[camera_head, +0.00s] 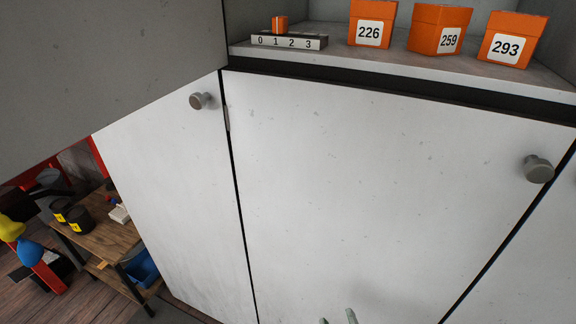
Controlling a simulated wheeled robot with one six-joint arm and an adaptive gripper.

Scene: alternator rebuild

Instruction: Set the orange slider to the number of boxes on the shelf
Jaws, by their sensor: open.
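The orange slider (279,24) sits on a dark track behind a white scale strip (285,42) marked 0 1 2 3, and it stands about above the 1. On the same shelf (400,66), to the right of the scale, stand three orange boxes with white labels: 226 (369,20), 259 (438,30) and 293 (505,40). The tops of some boxes are cut off by the picture's edge. Two fingertips of my gripper (337,319) show at the bottom edge, apart and empty, well below the shelf and in front of the white cabinet doors.
White cabinet doors (370,180) with round knobs (199,101) (538,168) fill the middle below the shelf. A grey panel (100,70) covers the upper left. At lower left stands a wooden bench (105,240) with dark pots and a blue bin (142,268).

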